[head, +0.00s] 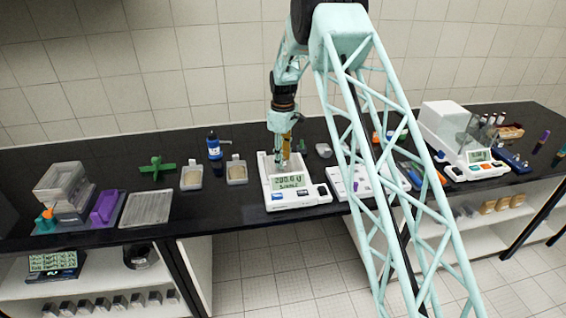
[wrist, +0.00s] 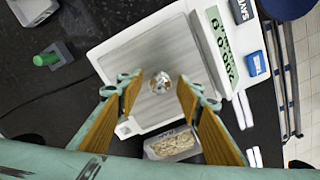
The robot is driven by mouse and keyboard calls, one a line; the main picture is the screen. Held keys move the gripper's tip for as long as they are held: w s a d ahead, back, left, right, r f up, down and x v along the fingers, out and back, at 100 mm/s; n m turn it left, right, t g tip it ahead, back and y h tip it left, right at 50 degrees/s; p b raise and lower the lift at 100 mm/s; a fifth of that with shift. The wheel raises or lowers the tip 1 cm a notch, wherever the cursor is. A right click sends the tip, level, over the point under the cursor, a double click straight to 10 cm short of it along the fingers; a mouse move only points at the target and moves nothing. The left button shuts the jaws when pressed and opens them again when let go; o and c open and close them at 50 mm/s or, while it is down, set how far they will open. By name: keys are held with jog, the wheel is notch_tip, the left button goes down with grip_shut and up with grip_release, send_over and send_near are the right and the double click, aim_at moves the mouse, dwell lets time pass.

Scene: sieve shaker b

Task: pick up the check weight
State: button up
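The check weight (wrist: 160,82) is a small shiny silver piece on the square pan of a white balance (wrist: 146,50). In the head view the balance (head: 276,202) stands mid-bench with a lit display reading about 200. My gripper (wrist: 157,88) is open above the pan. Its two tan-padded fingers lie either side of the weight in the wrist view, with gaps on both sides and no contact visible. In the head view my gripper (head: 286,160) points down over the pan, and I cannot make out the weight there.
A tray of pale grains (wrist: 172,145) sits close beside the balance. A green-topped item (wrist: 46,59) stands farther left. In the head view, a blue bottle (head: 214,148) and sample trays (head: 236,172) are left of the balance; another white device (head: 345,186) is right.

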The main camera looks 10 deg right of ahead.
jog(key=shift+c, duration=0.7)
jog(key=c, duration=1)
jog(key=shift+o, duration=0.2)
jog(key=shift+r, duration=0.15)
jog(key=shift+r, duration=1.65)
jog(key=s+a+r+b, duration=0.1)
jog(key=s+a+b, duration=0.1)
jog(key=s, duration=1.3)
jog(key=shift+s+r, duration=0.25)
jog(key=shift+s, duration=0.15)
